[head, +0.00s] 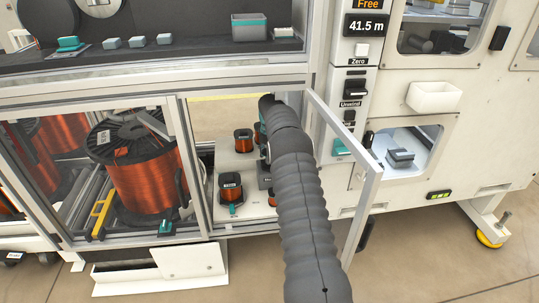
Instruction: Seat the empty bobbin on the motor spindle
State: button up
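My arm, in a dark ribbed sleeve, reaches through the open glass door into the lower cabinet bay. The arm hides its own end, so my gripper is not visible. On the pale plate in the bay (237,165) stand small bobbins wound with copper wire, one at the front (231,194) and one farther back (243,143). A dark grey block (264,176) shows partly beside my arm. I cannot pick out an empty bobbin or the motor spindle; the arm covers the right part of the bay.
The open door frame (347,143) stands just right of my arm. A large copper spool (147,178) fills the bay to the left, behind glass. A shelf above holds a grey bin (249,29). A control column reads "41.5 m" (366,26). A white tray (434,97) hangs at right.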

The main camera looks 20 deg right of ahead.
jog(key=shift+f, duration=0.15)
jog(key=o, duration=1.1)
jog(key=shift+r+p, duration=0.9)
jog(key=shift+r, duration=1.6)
